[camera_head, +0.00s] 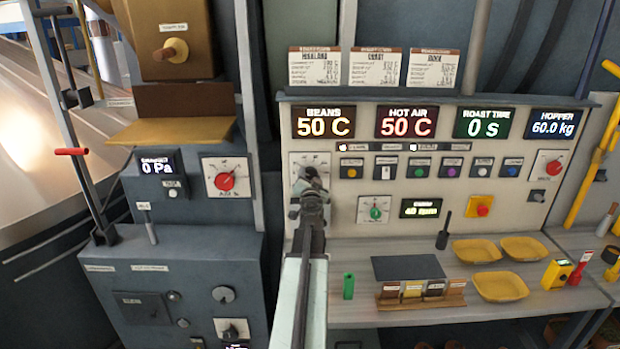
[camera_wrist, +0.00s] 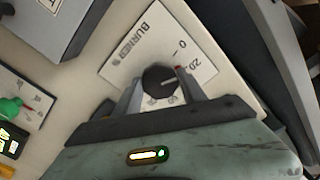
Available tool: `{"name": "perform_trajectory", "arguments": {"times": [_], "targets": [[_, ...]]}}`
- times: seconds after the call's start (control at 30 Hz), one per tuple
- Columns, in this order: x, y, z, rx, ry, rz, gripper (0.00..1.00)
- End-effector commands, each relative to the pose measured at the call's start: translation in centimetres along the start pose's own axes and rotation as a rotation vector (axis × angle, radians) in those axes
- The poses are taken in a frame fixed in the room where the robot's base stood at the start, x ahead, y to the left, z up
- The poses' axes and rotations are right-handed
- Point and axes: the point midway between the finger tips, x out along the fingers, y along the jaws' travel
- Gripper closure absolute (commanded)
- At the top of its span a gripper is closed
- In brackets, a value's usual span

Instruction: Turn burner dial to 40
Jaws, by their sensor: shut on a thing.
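The burner dial plate (camera_wrist: 135,50) is white, marked "BURNER %", and appears tilted in the wrist view. Its numbers 0 and 20 are readable; other markings are partly hidden by my gripper. The dark round burner knob (camera_wrist: 156,80) has a pale line on it pointing right. A small red mark shows near the 20. The exact setting is hard to tell. My gripper (camera_wrist: 161,88) is shut on the knob, one finger on each side. In the head view the arm covers much of the burner plate (camera_head: 310,159), and my gripper (camera_head: 310,180) is in front of it.
The panel shows beans 50 C and hot air 50 C on displays (camera_head: 406,122). A green-centred dial (camera_head: 376,210) and a row of buttons (camera_head: 418,171) sit right of my arm. Below, the counter (camera_head: 360,312) holds yellow trays (camera_head: 499,286) and a green cylinder (camera_head: 348,286).

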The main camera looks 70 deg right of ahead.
Motion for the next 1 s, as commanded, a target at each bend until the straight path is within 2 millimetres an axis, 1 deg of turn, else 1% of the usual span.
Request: {"name": "perform_trajectory", "arguments": {"times": [0.17,0.37,0.8,1.0], "targets": [[0.17,0.05,-0.05,0.037,0.000,0.000,0.92],[0.22,0.08,-0.10,0.147,0.001,0.001,0.92],[0.25,0.15,-0.18,0.523,0.002,0.002,0.92],[0.25,0.18,-0.20,0.666,0.003,0.002,0.92]]}}
